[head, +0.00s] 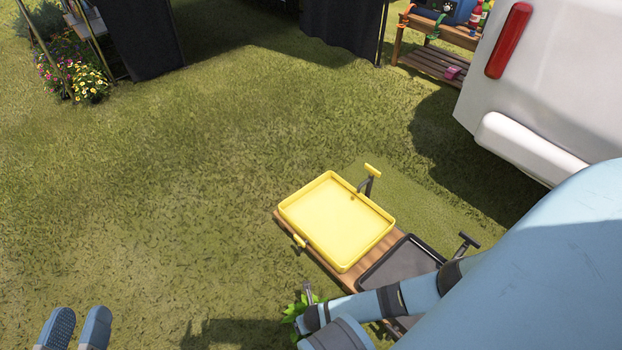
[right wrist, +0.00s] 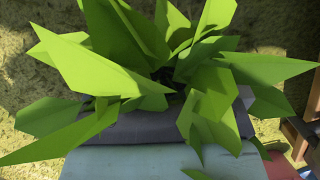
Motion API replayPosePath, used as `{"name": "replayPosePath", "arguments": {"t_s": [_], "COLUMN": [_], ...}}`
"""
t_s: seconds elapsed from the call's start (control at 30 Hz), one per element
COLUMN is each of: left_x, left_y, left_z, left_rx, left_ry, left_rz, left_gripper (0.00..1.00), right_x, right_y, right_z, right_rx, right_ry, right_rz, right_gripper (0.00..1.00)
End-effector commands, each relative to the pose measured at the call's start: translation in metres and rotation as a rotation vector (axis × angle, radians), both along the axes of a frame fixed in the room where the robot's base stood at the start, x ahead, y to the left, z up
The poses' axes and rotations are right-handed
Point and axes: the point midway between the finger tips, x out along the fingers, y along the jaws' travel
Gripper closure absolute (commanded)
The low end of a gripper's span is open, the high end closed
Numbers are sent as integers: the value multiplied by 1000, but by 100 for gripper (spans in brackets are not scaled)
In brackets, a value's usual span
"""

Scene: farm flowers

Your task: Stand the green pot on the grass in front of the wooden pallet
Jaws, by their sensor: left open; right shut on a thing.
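Green leaves (head: 300,308) of a potted plant show by my right gripper (head: 309,303) at the bottom centre of the head view. That gripper is shut, and the leaves (right wrist: 170,70) fill much of the right wrist view. The pot itself is hidden behind the leaves and my gripper. The wooden pallet (head: 330,268) appears to be the slatted wooden base under the trays, up and right of the plant. My left gripper (head: 78,328) is open and empty above the grass at the bottom left.
A yellow tray (head: 338,222) and a black tray (head: 400,262) lie on the wooden base. A white vehicle (head: 550,80) stands at the right, with a wooden bench (head: 430,65) behind. Flowers (head: 75,75) grow at the upper left. Open grass (head: 150,200) fills the left and middle.

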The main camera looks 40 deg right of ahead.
Motion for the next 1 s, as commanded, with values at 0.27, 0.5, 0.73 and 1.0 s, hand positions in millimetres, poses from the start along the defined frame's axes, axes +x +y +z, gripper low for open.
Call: {"name": "replayPosePath", "arguments": {"t_s": [0.27, 0.5, 0.73, 1.0], "left_x": [7, 15, 14, 14], "left_y": [4, 10, 10, 9], "left_z": [-2, 5, 5, 6], "left_rx": [48, 115, 114, 110], "left_ry": [-87, -207, -204, -201], "left_rz": [4, 11, 9, 11], "left_gripper": [57, 57, 57, 57], "right_x": [1, 1, 1, 0], "right_y": [1, 1, 0, 0], "right_z": [-27, -51, -50, -51], "right_rx": [1, 1, 1, 0], "right_ry": [0, -1, 0, 0], "right_rz": [-1, -1, -1, -1], "right_gripper": [42, 43, 42, 0]}}
